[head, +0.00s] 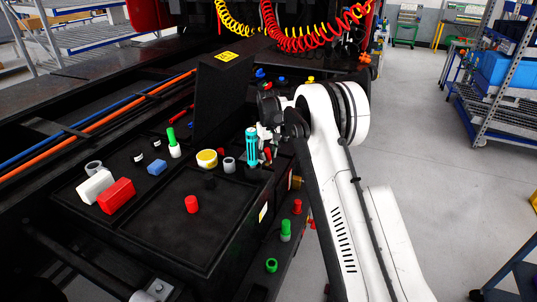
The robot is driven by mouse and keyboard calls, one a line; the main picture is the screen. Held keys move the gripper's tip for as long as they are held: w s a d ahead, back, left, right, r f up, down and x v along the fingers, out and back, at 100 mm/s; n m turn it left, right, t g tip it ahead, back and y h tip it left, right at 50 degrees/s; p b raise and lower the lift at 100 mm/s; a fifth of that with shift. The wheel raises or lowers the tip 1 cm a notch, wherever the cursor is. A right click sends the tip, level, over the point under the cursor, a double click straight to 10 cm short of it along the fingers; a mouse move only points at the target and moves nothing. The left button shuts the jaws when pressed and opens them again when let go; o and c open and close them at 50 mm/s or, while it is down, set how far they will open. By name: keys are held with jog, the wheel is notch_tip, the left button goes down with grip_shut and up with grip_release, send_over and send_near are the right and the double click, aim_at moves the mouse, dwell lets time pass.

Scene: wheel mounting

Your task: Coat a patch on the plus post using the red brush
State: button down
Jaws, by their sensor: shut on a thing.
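My gripper (269,137) is at the right end of the dark work surface, with its fingers pointing down and partly hidden by its own links. It is shut, and a small red part, seemingly the red brush (267,154), shows just below the fingers. The bristle end is too small to make out. A short red cylinder (191,204), which may be the plus post, stands to the lower left on a dark recessed panel (165,235), well apart from my gripper. No plus mark or coated patch can be made out.
A teal cylinder (251,148) stands close left of my gripper. A dark upright box (220,100) stands behind.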

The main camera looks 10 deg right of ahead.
jog(key=shift+s+a+r+p, duration=0.2)
jog(key=shift+a+r+p, duration=0.15)
jog(key=shift+r, duration=1.2)
jog(key=shift+s+a+r+p, duration=0.15)
jog(key=shift+a+r+p, duration=0.15)
jog(key=shift+r, duration=1.25)
jog(key=shift+s+a+r+p, duration=0.2)
jog(key=shift+a+r+p, duration=0.15)
jog(key=shift+r, duration=1.2)
